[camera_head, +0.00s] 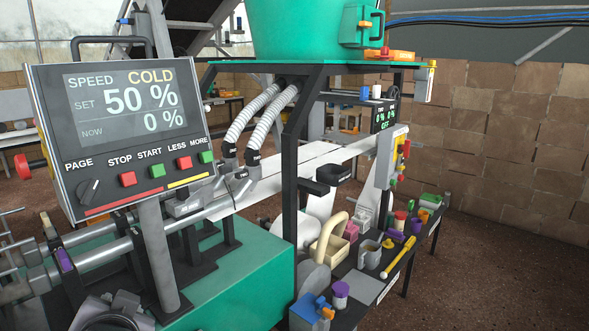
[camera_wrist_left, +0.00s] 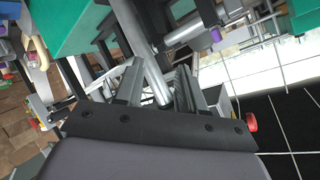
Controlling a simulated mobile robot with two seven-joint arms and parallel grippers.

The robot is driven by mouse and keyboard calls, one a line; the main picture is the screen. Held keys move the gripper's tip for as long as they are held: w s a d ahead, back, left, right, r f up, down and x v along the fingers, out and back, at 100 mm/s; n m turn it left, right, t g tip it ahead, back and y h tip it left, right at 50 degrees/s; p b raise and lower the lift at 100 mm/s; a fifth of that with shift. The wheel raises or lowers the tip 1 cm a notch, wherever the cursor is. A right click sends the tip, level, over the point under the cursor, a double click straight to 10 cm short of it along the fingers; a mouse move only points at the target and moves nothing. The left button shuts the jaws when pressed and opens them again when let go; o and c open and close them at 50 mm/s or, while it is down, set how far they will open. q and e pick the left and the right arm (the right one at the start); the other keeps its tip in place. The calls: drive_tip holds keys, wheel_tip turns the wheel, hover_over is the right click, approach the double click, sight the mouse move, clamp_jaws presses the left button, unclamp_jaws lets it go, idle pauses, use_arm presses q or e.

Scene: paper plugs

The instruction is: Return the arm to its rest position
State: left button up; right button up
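My left gripper (camera_wrist_left: 163,70) shows in the left wrist view with its two dark fingers apart. A silver post or bar appears between the fingers in the picture; I cannot tell how far beyond them it is, and I see nothing clearly held. In the head view a grey rounded part at the bottom left may be my arm, but no fingers can be made out there. My right gripper is not in view.
A control panel (camera_head: 125,125) reading COLD stands on a grey post (camera_head: 158,255) at the left. A teal machine base (camera_head: 235,285) and silver rails lie below it. A cluttered dark side table (camera_head: 352,312) stands at the right. Brown floor (camera_head: 490,270) beyond is open.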

use_arm(q)
drive_tip(key=s+d+f+g+h, duration=0.2)
drive_tip(key=s+f+g+h, duration=0.15)
drive_tip(key=s+f, duration=0.7)
drive_tip(key=s+d+f+g+h, duration=0.35)
drive_tip(key=s+f, duration=0.55)
drive_tip(key=s, duration=0.3)
drive_tip(key=w+d+f+t+h, duration=0.1)
drive_tip(key=w+d+f+t, duration=0.1)
drive_tip(key=w+f+t, duration=0.4)
wheel_tip(320, 180, down, 4)
drive_tip(key=shift+w+r+m+t+h, duration=0.2)
drive_tip(key=shift+r+m+t+h, duration=0.1)
drive_tip(key=shift+m+t, duration=0.1)
